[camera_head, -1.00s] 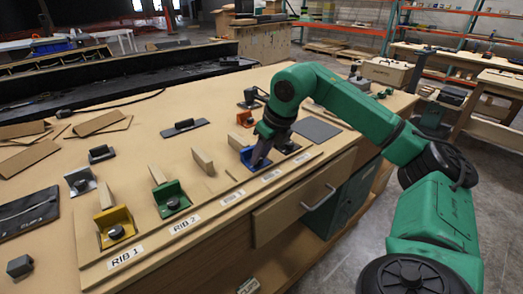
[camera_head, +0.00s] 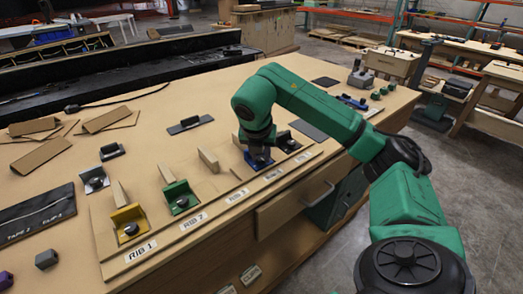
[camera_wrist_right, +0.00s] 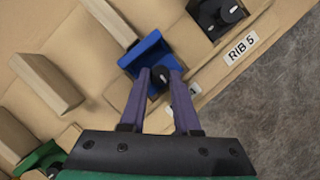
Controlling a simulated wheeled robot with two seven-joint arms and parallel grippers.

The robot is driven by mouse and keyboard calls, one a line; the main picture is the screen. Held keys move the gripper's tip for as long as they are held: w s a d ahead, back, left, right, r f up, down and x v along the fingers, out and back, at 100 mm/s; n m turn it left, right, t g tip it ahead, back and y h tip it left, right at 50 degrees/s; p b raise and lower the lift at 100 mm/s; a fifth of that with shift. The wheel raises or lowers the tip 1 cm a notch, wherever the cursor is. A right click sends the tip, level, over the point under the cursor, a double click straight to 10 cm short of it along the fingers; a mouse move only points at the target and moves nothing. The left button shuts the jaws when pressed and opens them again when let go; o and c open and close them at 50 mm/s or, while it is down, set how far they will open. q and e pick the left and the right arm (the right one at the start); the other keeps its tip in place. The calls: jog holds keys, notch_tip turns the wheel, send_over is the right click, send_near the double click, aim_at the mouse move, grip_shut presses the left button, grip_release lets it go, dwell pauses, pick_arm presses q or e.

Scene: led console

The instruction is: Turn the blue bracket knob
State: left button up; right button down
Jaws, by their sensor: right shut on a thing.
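The blue bracket (camera_head: 239,170) stands on the bench's board, partly hidden behind my right gripper in the head view. The blue bracket (camera_wrist_right: 152,50) shows more clearly in the wrist view. Its dark round knob (camera_wrist_right: 159,78) sits between my fingertips. My right gripper (camera_wrist_right: 160,76) has its two purple-grey fingers shut on the knob, one on each side. In the head view my right gripper (camera_head: 259,162) points down at the bracket. My left gripper is not in view.
A green bracket (camera_head: 178,192) and a yellow bracket (camera_head: 124,217) stand to the left, with a black bracket (camera_wrist_right: 212,14) on the other side. Upright wooden ribs (camera_wrist_right: 45,80) stand close behind. A label (camera_wrist_right: 241,46) reads RIB 5.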

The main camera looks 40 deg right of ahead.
jog(key=m, duration=0.1)
jog(key=m+p, duration=0.1)
jog(key=m, duration=0.1)
jog(key=shift+w+r+g+h, duration=0.2)
jog(key=shift+r+g+h, duration=0.1)
jog(key=shift+r, duration=0.05)
jog(key=shift+w+r+m+g+p, duration=0.1)
jog(key=shift+m+g+p, duration=0.3)
jog(key=shift+m+p, duration=0.45)
jog(key=m+g+p, duration=0.1)
jog(key=m+p, duration=0.2)
jog(key=shift+w+m+h, duration=0.15)
jog(key=shift+m+h, duration=0.15)
jog(key=shift+m, duration=0.05)
jog(key=shift+w+m+g+p, duration=0.1)
jog(key=shift+m+g+p, duration=0.4)
jog(key=shift+m+p, duration=0.6)
jog(key=m+g+p, duration=0.1)
jog(key=m, duration=0.2)
jog(key=shift+w+p, duration=0.1)
jog(key=shift+p, duration=0.25)
jog(key=shift+w+d+m+g+y+p, duration=0.1)
jog(key=shift+m+g+y+p, duration=0.4)
jog(key=shift+m, duration=0.7)
jog(key=shift+f+m+g+y+p, duration=0.2)
jog(key=shift+m+g+y+p, duration=0.15)
jog(key=shift+m, duration=0.55)
